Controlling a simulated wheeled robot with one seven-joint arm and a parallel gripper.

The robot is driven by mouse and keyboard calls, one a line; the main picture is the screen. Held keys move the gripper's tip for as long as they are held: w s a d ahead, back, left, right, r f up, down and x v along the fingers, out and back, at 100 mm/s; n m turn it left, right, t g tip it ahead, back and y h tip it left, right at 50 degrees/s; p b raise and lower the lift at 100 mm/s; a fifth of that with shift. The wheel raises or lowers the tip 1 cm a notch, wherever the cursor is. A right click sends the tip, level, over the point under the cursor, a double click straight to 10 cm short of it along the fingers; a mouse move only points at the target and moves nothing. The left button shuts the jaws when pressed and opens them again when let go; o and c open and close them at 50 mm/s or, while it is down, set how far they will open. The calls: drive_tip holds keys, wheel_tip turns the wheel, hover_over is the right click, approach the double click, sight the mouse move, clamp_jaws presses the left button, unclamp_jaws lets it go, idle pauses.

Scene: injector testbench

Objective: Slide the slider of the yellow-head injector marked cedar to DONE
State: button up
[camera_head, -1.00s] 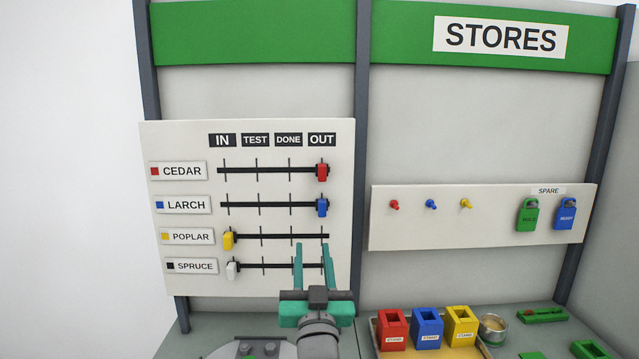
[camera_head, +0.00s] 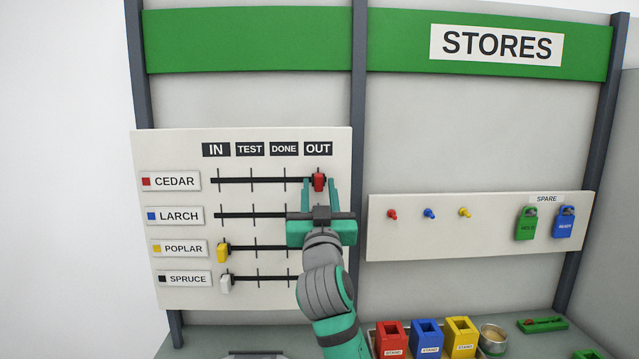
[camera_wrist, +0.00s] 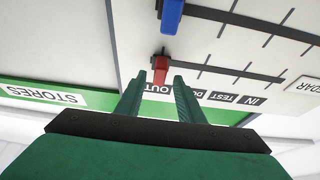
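The CEDAR row (camera_head: 171,181) carries a red marker on its label. Its red slider (camera_head: 319,182) sits at the right end of the track (camera_head: 250,180), under OUT (camera_head: 317,149). The DONE label (camera_head: 284,149) is one mark to the left. My gripper (camera_head: 319,190) is at the red slider, its two fingers apart, one on each side of it. In the wrist view the red slider (camera_wrist: 161,70) shows between the open fingertips (camera_wrist: 160,80), with no clear grip on it. No yellow-head injector shows in the CEDAR row.
The blue LARCH slider (camera_wrist: 171,15) is at the OUT end, hidden behind my gripper in the head view. The yellow POPLAR slider (camera_head: 222,252) and white SPRUCE slider (camera_head: 226,283) are under IN. Red, blue and yellow stands (camera_head: 458,337) are at lower right.

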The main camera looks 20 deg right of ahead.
sight(319, 182)
drive_tip(key=shift+x, duration=1.45)
drive_tip(key=shift+s, duration=0.1)
drive_tip(key=shift+d, duration=0.1)
clamp_jaws()
